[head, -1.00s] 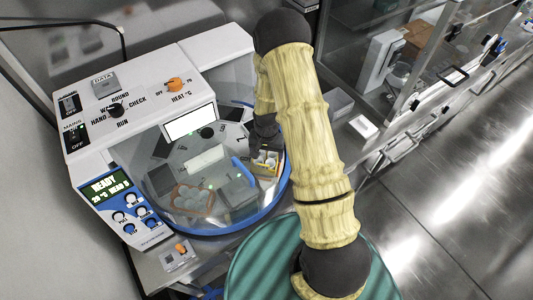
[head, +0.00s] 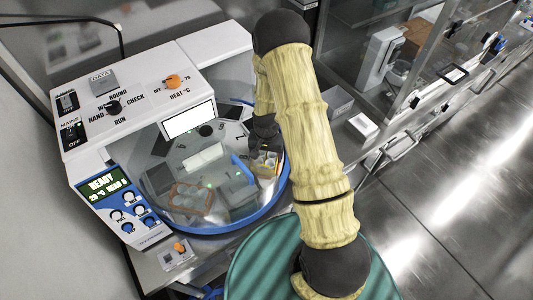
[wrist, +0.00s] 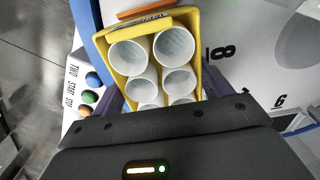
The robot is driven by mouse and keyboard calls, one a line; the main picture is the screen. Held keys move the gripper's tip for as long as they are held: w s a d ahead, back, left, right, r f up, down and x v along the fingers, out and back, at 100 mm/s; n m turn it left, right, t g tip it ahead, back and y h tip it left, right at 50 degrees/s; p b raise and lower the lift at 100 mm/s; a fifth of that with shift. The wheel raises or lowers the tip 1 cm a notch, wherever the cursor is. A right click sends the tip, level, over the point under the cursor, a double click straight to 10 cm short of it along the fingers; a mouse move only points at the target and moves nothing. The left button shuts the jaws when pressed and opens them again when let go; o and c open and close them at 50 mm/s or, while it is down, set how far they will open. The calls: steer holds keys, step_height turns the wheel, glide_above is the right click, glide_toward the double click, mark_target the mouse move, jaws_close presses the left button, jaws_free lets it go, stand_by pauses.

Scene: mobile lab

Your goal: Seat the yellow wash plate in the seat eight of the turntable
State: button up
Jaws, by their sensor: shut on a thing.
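The yellow wash plate (wrist: 194,48) is a yellow tray with several white round wells. My gripper (wrist: 160,95) is shut on it, with a dark finger at each side. In the head view the plate (head: 265,163) is at the right part of the turntable (head: 196,142), inside the blue rim, below my gripper (head: 264,146).
A brown tray with white wells (head: 191,198) and a grey block (head: 238,192) stand on the turntable. The blue rim (head: 270,206) curves close by the plate. The white machine housing (head: 140,92) rises behind. An orange piece (wrist: 146,10) is beyond the plate.

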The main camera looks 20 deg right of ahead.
mark_target(266, 153)
steer(key=shift+a+f, duration=0.1)
steer(key=shift+f, duration=0.3)
steer(key=o, duration=1.1)
steer(key=shift+r, duration=0.1)
step_height(266, 153, up, 17)
steer(key=b, duration=0.4)
steer(key=shift+r, duration=0.15)
steer(key=shift+w, duration=0.1)
steer(key=s+r+n+t, duration=0.1)
steer(key=s, duration=0.3)
steer(key=s+r+n, duration=0.2)
steer(key=s, duration=0.3)
steer(key=s+r+n+t, duration=0.1)
steer(key=s+r+n, duration=0.1)
steer(key=s, duration=0.3)
steer(key=shift+s+t, duration=0.2)
steer(key=shift+t, duration=0.1)
